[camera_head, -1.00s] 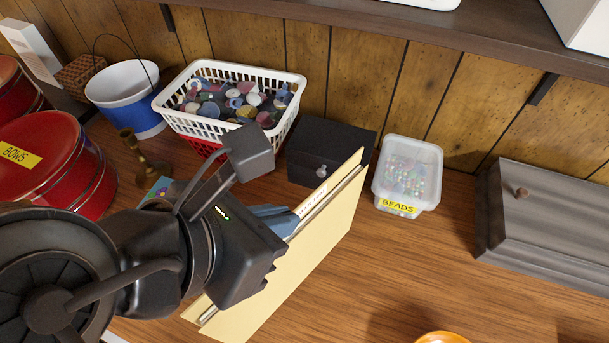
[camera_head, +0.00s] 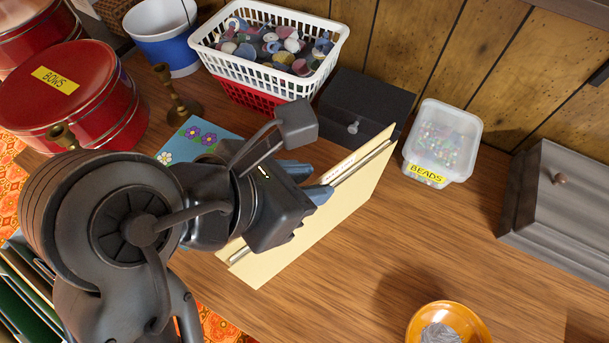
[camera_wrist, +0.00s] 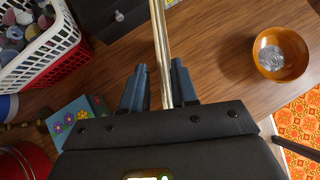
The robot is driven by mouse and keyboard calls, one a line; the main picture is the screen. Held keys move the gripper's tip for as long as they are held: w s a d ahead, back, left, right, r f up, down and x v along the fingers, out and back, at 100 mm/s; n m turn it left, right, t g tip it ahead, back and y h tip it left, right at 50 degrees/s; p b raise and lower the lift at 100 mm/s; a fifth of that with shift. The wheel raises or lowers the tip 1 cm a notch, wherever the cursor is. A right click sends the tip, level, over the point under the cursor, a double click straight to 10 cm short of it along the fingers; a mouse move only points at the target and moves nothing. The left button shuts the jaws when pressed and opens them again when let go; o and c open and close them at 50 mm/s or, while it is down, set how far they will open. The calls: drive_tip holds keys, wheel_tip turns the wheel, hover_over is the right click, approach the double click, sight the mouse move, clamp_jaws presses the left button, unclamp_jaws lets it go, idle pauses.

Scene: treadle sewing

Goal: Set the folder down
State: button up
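The cream folder (camera_head: 345,205) is upright on its edge over the wooden table, with a lighter labelled strip along its top. In the wrist view the folder (camera_wrist: 161,45) shows edge-on as a thin strip between the two fingers of my gripper (camera_wrist: 160,85). My arm hides the folder's near left part. I cannot tell whether its lower edge touches the table.
A black drawer box (camera_head: 365,110) and a bead tub (camera_head: 443,140) stand just behind the folder. A flowered box (camera_head: 195,143), brass candlestick (camera_head: 176,95) and button basket (camera_head: 270,60) are left. An orange bowl (camera_head: 447,322) is at front right. Bare tabletop (camera_head: 430,245) lies right.

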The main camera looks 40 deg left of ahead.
idle(0.4)
drive_tip(key=p+v, duration=0.1)
drive_tip(key=v, duration=1.1)
drive_tip(key=shift+r, duration=0.1)
